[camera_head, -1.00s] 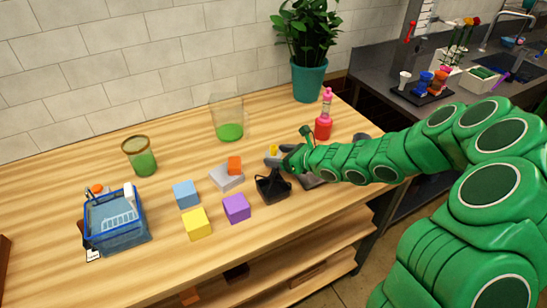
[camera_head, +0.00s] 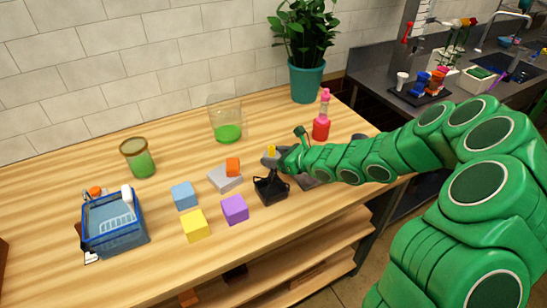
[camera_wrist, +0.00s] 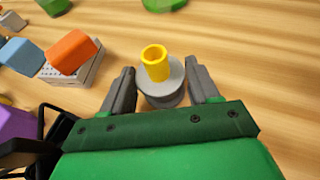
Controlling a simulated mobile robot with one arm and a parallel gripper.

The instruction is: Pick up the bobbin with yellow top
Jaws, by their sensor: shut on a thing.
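The bobbin with the yellow top (camera_wrist: 155,62) has a grey round body and stands between my gripper's fingers in the wrist view. My gripper (camera_wrist: 160,84) is shut on it, with one grey finger on each side. In the head view only the bobbin's small yellow top (camera_head: 271,150) shows clearly, at the tip of my green arm. My gripper (camera_head: 272,159) there is partly hidden by the arm and small. I cannot tell whether the bobbin is lifted off the table.
A black basket (camera_head: 270,190) stands close in front of my gripper. A grey block with an orange cube (camera_head: 233,167) is to the left, with blue, yellow and purple cubes (camera_head: 235,209) nearby. A pink bottle (camera_head: 321,126) stands behind my arm.

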